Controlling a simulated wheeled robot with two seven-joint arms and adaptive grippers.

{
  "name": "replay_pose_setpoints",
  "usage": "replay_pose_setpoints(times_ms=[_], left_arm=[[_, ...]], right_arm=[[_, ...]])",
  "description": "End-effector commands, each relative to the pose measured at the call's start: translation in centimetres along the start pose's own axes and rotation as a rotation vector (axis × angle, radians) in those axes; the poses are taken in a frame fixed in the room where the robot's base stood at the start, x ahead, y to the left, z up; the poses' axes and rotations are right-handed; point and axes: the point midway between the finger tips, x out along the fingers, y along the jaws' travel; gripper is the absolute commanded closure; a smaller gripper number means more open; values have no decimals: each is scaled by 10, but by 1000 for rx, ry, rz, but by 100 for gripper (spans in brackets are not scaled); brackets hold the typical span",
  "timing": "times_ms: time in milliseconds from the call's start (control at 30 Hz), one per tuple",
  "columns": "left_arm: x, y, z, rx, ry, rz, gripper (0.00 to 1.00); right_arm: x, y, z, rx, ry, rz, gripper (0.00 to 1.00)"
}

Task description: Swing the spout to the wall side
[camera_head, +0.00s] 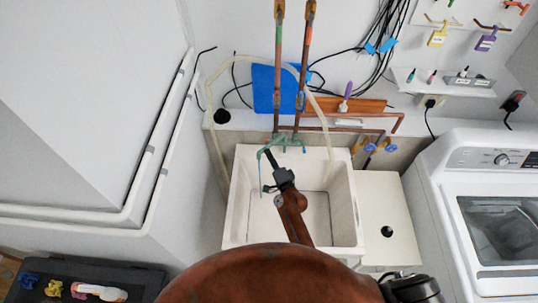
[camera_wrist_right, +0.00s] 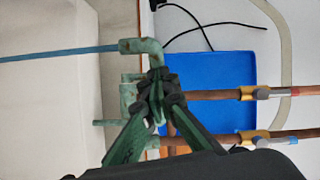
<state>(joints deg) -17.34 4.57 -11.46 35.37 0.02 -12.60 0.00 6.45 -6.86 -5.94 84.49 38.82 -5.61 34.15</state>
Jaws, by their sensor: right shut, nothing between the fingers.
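The green tap (camera_head: 288,143) is at the back of the white sink, under two copper pipes. Its spout (camera_head: 263,153) reaches left over the basin, and its elbow shows in the wrist view (camera_wrist_right: 142,45). A thin blue line, water or a tube, runs from the spout's end. My right gripper (camera_head: 268,156) is shut and empty, just right of the spout. In the wrist view its dark fingertips (camera_wrist_right: 157,92) overlap the tap's body; I cannot tell whether they touch. My left gripper is out of view.
The white sink (camera_head: 346,205) is open below. A clear hose (camera_head: 213,140) loops at its left, near the side wall. A blue panel (camera_head: 265,85) stands behind the pipes. Blue valve handles (camera_head: 378,147) and a washing machine (camera_head: 490,180) are to the right.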

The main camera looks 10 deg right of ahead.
Motion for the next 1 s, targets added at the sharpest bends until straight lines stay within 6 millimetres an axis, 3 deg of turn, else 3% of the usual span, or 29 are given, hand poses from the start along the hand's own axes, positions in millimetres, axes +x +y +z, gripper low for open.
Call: replay_pose_setpoints(times_ms=[167,500,700,1000], left_arm=[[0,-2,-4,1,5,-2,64],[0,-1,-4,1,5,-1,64],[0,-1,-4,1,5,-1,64],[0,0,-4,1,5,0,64]], right_arm=[[-12,1,0,0,0,1,100],[-81,2,-1,-1,1,2,100],[-110,1,0,0,1,1,100],[-121,0,0,0,0,0,100]])
